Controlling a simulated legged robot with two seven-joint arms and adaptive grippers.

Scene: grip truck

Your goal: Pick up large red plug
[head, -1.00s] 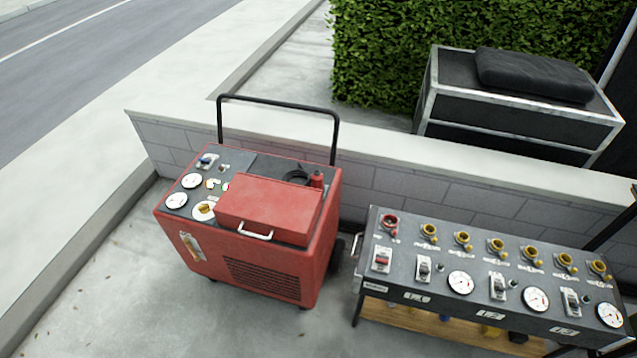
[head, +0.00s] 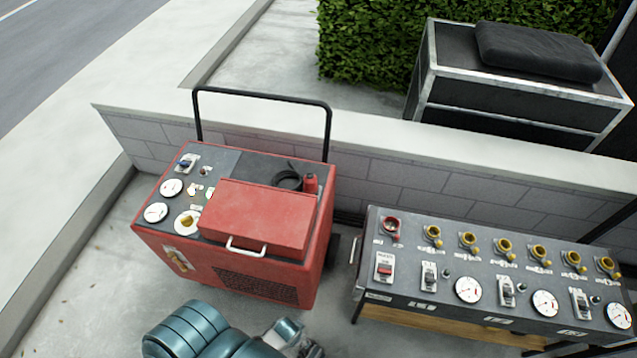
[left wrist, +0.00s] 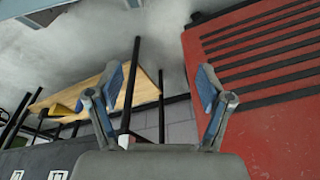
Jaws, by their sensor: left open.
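A red plug (head: 311,184) with a coil of black cable beside it stands on the rear right of the red cart's top, behind the raised red lid. My left gripper (head: 312,349) is only partly in view at the bottom edge of the head view, in front of the cart and well below the plug. In the left wrist view my left gripper (left wrist: 159,88) has its two blue-padded fingers apart with nothing between them. The plug does not show in the left wrist view. My right gripper is in neither view.
The red cart (head: 150,236) has gauges, a black handle and a vented side, which fills the right of the left wrist view (left wrist: 270,120). A grey control panel (head: 450,258) with valves and gauges stands to its right. A low block wall (head: 400,187) runs behind both.

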